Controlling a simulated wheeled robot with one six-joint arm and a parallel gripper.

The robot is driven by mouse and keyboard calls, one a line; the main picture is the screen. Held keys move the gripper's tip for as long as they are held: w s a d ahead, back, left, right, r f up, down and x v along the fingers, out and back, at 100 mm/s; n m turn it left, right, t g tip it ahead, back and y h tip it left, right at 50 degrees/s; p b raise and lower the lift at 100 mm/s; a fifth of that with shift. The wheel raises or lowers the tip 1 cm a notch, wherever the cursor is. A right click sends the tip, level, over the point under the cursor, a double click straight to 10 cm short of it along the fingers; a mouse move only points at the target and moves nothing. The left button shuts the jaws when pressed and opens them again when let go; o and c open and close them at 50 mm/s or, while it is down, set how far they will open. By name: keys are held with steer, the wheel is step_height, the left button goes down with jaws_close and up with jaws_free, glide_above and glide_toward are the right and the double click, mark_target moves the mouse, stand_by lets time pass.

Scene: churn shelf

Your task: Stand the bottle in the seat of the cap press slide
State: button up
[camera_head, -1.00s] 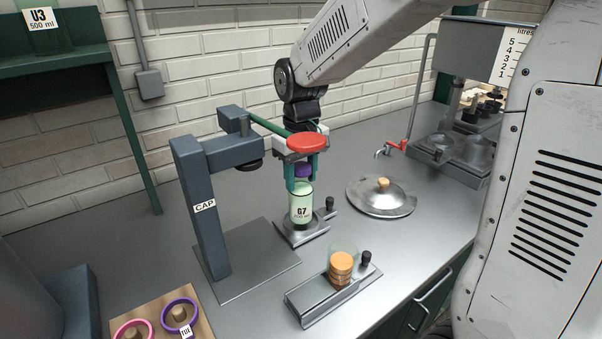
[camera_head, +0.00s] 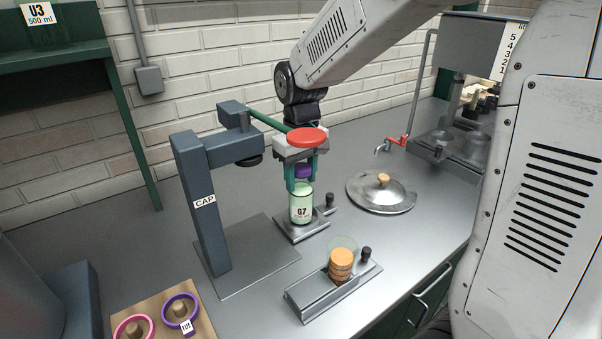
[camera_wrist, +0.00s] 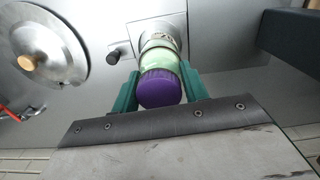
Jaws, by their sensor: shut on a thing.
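The bottle (camera_head: 301,209) is pale green with a purple cap and a G7 label. It is upright at the cap press slide (camera_head: 311,232), a metal plate with a black knob, right of the grey press post marked CAP (camera_head: 204,200). In the wrist view the green fingers (camera_wrist: 160,92) flank the purple cap (camera_wrist: 160,88), and the bottle's base is over the slide (camera_wrist: 160,26). Whether the base rests fully in the seat cannot be told.
A second metal slide (camera_head: 310,302) holds a glass with orange discs (camera_head: 341,265) in front. A round metal lid (camera_head: 381,193) lies to the right. The press's green lever (camera_head: 267,119) passes close to my gripper. A board with rings (camera_head: 156,303) is at front left.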

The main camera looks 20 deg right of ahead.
stand_by(0.3)
steer(key=o, duration=1.5)
steer(key=shift+c, duration=1.3)
steer(key=shift+r, duration=3.5)
